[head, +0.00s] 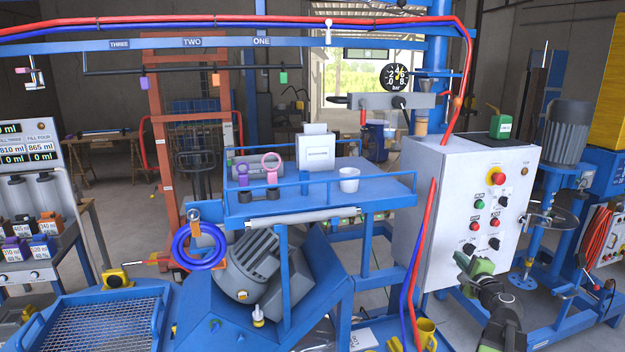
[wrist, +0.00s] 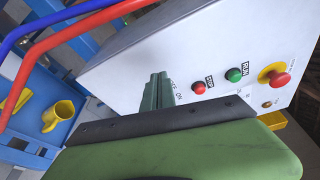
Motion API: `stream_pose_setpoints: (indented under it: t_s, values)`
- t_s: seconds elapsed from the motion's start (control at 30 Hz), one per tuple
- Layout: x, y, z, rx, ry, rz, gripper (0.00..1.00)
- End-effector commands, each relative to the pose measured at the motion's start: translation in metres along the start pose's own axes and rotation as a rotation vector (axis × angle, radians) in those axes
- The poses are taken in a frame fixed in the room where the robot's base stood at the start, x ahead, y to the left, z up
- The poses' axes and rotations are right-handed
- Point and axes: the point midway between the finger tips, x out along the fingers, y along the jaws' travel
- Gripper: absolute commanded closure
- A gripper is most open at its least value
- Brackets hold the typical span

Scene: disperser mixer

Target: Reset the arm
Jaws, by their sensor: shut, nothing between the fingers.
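My arm rises from the lower right of the head view, with black joints and green links. My gripper (head: 464,260) is in front of the lower part of the white control cabinet (head: 436,180). In the wrist view my gripper (wrist: 158,88) shows as green fingers closed together with nothing between them. The cabinet face (wrist: 215,50) lies just beyond the fingers. I cannot tell whether the fingertips touch the cabinet or its lower switch, which they partly cover.
The cabinet carries a red-on-yellow emergency button (head: 495,176), a green button (head: 479,205) and several switches. Red and blue hoses (head: 418,260) run down its left side. A yellow mug (head: 426,333) stands low at its left. A blue shelf (head: 280,205) holds a white cup (head: 349,180).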

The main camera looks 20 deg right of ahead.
Motion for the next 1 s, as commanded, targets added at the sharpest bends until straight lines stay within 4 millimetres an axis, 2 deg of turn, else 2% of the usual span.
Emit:
stream_pose_setpoints:
  t_s: [0.03, 0.1, 0.17, 0.2, 0.27, 0.3, 0.37, 0.4, 0.47, 0.5, 0.6, 0.73, 0.83, 1.0]
  values:
    - [0.01, 0.021, 0.039, -0.071, -0.071, 0.057, 1.0]
    - [0.019, 0.053, 0.092, -0.189, -0.179, 0.147, 1.0]
    - [0.022, 0.082, 0.137, -0.293, -0.274, 0.226, 1.0]
    - [0.021, 0.103, 0.166, -0.365, -0.339, 0.279, 1.0]
    - [0.016, 0.136, 0.207, -0.479, -0.44, 0.361, 1.0]
    - [0.009, 0.159, 0.234, -0.557, -0.509, 0.418, 1.0]
    - [-0.006, 0.195, 0.271, -0.682, -0.617, 0.508, 1.0]
    - [-0.019, 0.218, 0.295, -0.771, -0.692, 0.569, 1.0]
    - [-0.043, 0.254, 0.326, -0.915, -0.808, 0.669, 1.0]
    - [-0.062, 0.277, 0.343, -1.018, -0.887, 0.741, 1.0]
    - [-0.114, 0.324, 0.371, -1.281, -1.067, 0.925, 1.0]
    - [-0.16, 0.347, 0.38, -1.519, -1.196, 1.105, 1.0]
    - [-0.176, 0.352, 0.382, -1.608, -1.232, 1.176, 1.0]
    - [-0.18, 0.352, 0.381, -1.631, -1.239, 1.198, 1.0]
